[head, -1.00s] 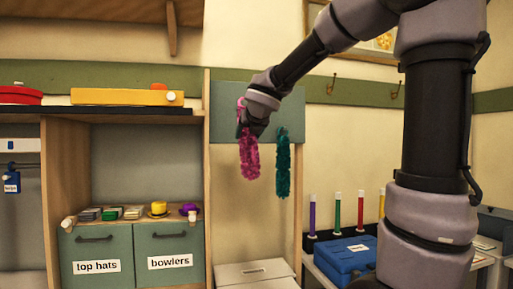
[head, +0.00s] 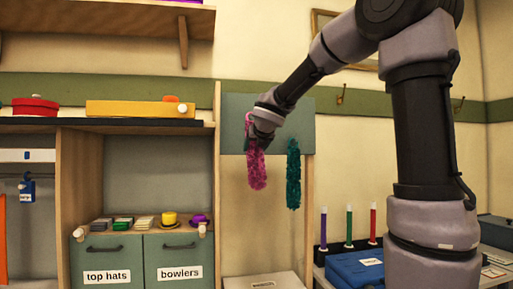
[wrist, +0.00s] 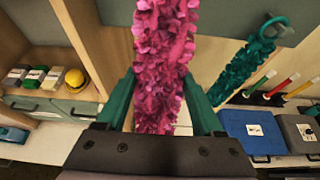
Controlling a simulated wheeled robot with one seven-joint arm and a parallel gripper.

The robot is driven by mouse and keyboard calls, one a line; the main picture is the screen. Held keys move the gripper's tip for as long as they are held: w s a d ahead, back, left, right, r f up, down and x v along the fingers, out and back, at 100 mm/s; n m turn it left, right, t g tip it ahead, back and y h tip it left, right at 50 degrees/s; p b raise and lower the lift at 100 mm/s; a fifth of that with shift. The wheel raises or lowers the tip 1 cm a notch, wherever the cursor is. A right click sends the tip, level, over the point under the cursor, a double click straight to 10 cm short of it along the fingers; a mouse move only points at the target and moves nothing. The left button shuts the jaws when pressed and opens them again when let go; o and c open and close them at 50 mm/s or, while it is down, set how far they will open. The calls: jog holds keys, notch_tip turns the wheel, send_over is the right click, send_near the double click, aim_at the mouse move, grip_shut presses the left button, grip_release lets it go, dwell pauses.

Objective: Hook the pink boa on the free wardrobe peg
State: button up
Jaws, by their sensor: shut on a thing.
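The pink boa (head: 257,168) hangs down at the left part of the green-grey peg panel (head: 300,110). My gripper (head: 263,128) is at its upper part and shut on it. In the wrist view the pink boa (wrist: 160,65) runs between the two green fingers (wrist: 165,110). A teal boa (head: 293,175) hangs to the right on the same panel. In the wrist view the teal boa (wrist: 245,62) hangs by a loop on a peg (wrist: 288,30). The peg behind the pink boa is hidden, so I cannot tell whether the boa is on it.
Left are drawers marked top hats (head: 107,275) and bowlers (head: 179,272), with small hats above. A yellow case (head: 140,109) and a red hat box (head: 35,106) lie on the shelf. A blue case (head: 355,268) and coloured sticks (head: 349,228) stand at the right.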

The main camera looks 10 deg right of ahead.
jog(key=shift+w+f, duration=0.15)
jog(key=shift+w, duration=1.7)
jog(key=shift+w+f, duration=0.4)
jog(key=shift+w, duration=0.1)
